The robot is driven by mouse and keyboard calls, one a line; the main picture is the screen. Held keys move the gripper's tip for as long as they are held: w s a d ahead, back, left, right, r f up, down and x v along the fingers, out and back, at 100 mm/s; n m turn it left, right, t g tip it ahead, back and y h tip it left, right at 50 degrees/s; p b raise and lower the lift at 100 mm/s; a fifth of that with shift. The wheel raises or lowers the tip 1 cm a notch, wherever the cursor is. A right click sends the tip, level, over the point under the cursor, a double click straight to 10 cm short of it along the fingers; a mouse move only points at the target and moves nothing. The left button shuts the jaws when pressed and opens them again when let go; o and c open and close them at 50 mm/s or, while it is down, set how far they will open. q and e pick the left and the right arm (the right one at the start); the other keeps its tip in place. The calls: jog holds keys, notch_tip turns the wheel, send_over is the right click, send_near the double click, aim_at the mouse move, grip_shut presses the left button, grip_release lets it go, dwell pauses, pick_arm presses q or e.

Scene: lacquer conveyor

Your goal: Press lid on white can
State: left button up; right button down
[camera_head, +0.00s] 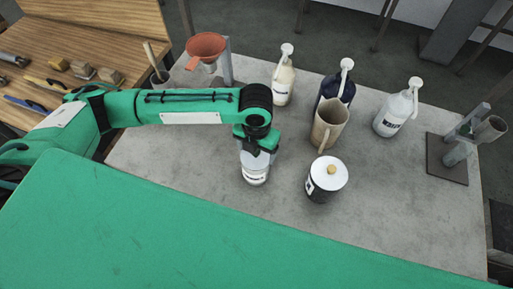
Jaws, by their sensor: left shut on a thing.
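The white can (256,178) stands upright near the middle of the grey table, with a dark-printed label on its front. My left gripper (258,147) reaches in from the left and points down over the can's top. It is shut, apparently on the lid, but the gripper and wrist hide the lid and the can's rim. I cannot tell whether the lid is fully seated. My right gripper is not in view.
A dark can with white lid and wooden knob (329,171) stands close right. Behind are a beige jug (328,126) and pump bottles: cream (283,84), dark (337,88), white (393,115). An orange funnel (206,46) is back left. The table's right front (430,215) is clear.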

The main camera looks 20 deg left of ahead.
pick_arm(q)
jog(key=shift+f, duration=0.1)
dwell(0.5)
jog(key=shift+p, duration=0.3)
jog(key=shift+p, duration=0.3)
dwell(0.3)
dwell(0.3)
jog(key=o, duration=1)
jog(key=shift+c, duration=0.2)
jog(key=shift+r+p, duration=3.5)
jog(key=shift+p, duration=0.05)
